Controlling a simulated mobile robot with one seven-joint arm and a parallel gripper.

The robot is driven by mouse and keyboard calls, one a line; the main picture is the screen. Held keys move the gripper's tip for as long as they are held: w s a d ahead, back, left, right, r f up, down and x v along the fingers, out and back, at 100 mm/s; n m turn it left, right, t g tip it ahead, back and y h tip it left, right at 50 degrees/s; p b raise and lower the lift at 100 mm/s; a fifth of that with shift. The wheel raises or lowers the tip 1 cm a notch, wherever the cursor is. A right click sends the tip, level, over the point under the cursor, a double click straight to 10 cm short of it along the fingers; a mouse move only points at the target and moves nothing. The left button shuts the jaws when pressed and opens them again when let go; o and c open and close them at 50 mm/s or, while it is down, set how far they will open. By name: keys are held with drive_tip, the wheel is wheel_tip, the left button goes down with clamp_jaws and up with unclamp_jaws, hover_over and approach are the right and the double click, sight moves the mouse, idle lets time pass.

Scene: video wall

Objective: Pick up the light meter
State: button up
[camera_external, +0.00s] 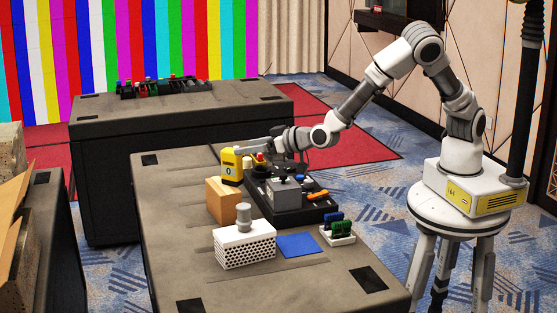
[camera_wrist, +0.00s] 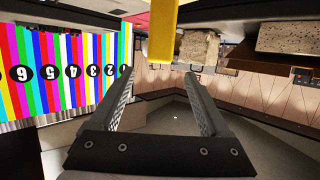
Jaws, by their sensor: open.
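A yellow upright block with a round mark on its side (camera_external: 230,168), which looks like the light meter, stands at or just behind the top of a brown box (camera_external: 222,203). My gripper (camera_external: 250,147) reaches leftward to the upper part of the yellow block. In the wrist view, the open jaws (camera_wrist: 158,76) are empty along their length, and the yellow block (camera_wrist: 163,34) shows at the fingertips, between their lines. I cannot tell whether the fingers touch it. Its far side is hidden.
A black tray (camera_external: 262,201) holds a grey box (camera_external: 284,193) and coloured items below my wrist. A white perforated box (camera_external: 246,250) with a grey cylinder, a blue mat (camera_external: 298,245) and a small white rack (camera_external: 337,238) lie nearer. The table's left part is clear.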

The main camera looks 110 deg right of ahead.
sight(232, 150)
drive_tip(key=shift+x, duration=0.8)
drive_tip(key=x, duration=0.2)
drive_tip(key=b+x, duration=0.1)
drive_tip(key=x, duration=0.1)
drive_tip(key=shift+f, duration=0.4)
drive_tip(key=shift+w+d, duration=0.35)
drive_tip(key=shift+d, duration=0.05)
clamp_jaws()
